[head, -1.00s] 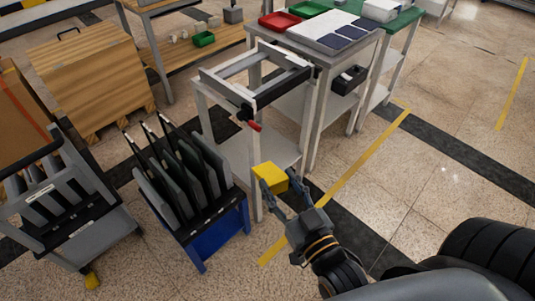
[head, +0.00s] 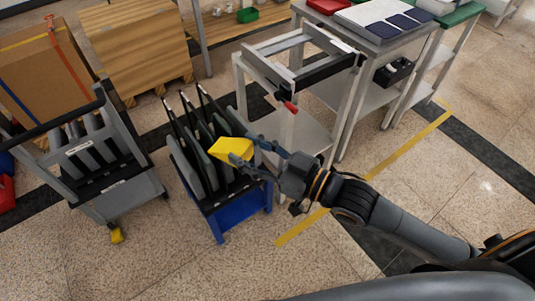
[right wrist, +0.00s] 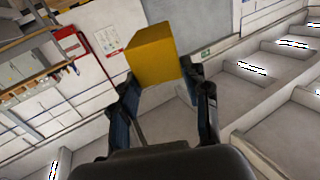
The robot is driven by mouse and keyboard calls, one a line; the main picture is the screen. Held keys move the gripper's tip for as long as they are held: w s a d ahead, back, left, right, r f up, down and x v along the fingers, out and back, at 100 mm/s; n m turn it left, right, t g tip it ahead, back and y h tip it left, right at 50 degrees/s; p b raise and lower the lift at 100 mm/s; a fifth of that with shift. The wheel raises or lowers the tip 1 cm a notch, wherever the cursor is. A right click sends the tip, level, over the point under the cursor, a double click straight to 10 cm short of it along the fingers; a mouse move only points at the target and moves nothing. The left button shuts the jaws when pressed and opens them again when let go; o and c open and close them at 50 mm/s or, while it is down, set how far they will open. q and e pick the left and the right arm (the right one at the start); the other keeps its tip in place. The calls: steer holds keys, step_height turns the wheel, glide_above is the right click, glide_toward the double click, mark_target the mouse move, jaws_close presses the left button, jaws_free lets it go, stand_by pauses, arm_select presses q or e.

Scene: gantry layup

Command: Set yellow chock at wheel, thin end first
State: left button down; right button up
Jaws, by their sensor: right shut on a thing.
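My right gripper (head: 246,150) is shut on a yellow chock (head: 229,150) and holds it in the air in front of the rack of dark panels. The chock also shows between the fingers in the right wrist view (right wrist: 150,56), with one flat face toward the camera. Which end is thin is hard to tell. A grey cart (head: 135,195) stands at the left, with a small dark wheel (head: 112,224) at its near corner. A small yellow piece (head: 117,236) is on the floor at that wheel. My left gripper is not in view.
The blue-based rack (head: 238,214) of dark panels stands right of the cart. A grey frame table (head: 318,138) is behind my right gripper. A strapped brown box (head: 45,70) and wooden crate (head: 133,45) are behind. The floor (head: 150,270) in front is clear.

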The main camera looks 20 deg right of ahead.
mark_target(224, 152)
steer(key=shift+w+a+r+n+g+y, duration=0.35)
steer(key=shift+a+n+g+y, duration=0.25)
steer(key=shift+a+g, duration=0.25)
steer(key=shift+w+a+r+n+g+y, duration=0.2)
steer(key=shift+w+a+n+g+y, duration=0.35)
steer(key=shift+a+g, duration=0.25)
steer(key=shift+w+a+r+n+g+y, duration=0.3)
steer(key=shift+a+n+g+y, duration=0.25)
steer(key=shift+a+n+g, duration=0.3)
